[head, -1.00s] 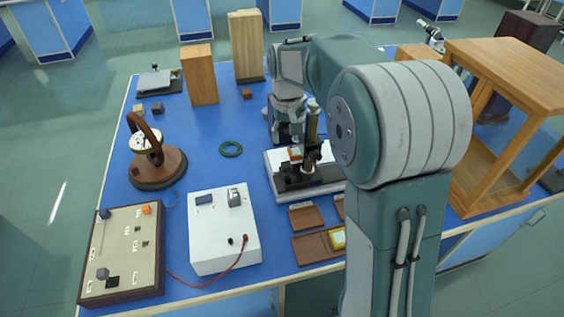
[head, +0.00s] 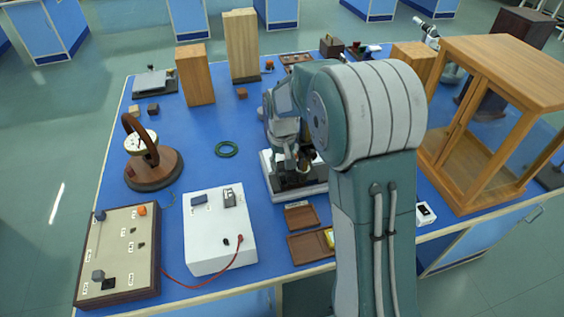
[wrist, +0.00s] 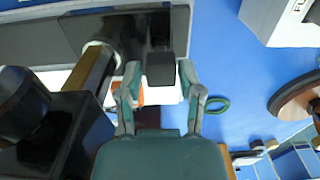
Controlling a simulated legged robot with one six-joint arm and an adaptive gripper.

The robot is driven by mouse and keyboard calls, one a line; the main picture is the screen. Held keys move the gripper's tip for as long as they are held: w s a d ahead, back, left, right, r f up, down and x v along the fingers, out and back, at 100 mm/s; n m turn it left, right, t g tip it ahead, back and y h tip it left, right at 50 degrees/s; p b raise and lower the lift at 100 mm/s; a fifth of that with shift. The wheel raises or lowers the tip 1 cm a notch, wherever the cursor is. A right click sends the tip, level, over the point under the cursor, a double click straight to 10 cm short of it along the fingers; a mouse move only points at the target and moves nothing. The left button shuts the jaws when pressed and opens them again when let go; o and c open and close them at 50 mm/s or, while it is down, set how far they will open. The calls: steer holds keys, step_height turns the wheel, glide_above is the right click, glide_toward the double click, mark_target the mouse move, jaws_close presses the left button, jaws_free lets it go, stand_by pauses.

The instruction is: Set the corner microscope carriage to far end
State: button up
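The corner microscope (head: 312,188) stands on the blue bench with a white base and black upper parts. My arm partly hides it in the head view. In the wrist view its brass column (wrist: 92,72) and a dark rail (wrist: 40,42) show at the left. A small dark block (wrist: 160,72), perhaps the carriage's grip, sits between my gripper's fingers (wrist: 158,75). The fingers are apart, one on each side of it, with a narrow gap visible, so I see no firm hold. In the head view my gripper (head: 290,155) is low over the microscope.
A green ring (head: 227,149) lies left of the microscope. A white box (head: 220,240) with a red lead and a switch panel (head: 118,255) stand at the front left. Brown trays (head: 303,216) lie in front. A wooden glass case (head: 480,170) stands at the right.

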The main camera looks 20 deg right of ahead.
steer(key=shift+a, duration=0.1)
jaws_close()
steer(key=d, duration=1.7)
steer(key=shift+d, duration=0.35)
steer(key=shift+o, duration=1.6)
jaws_free()
steer(key=shift+d, duration=0.2)
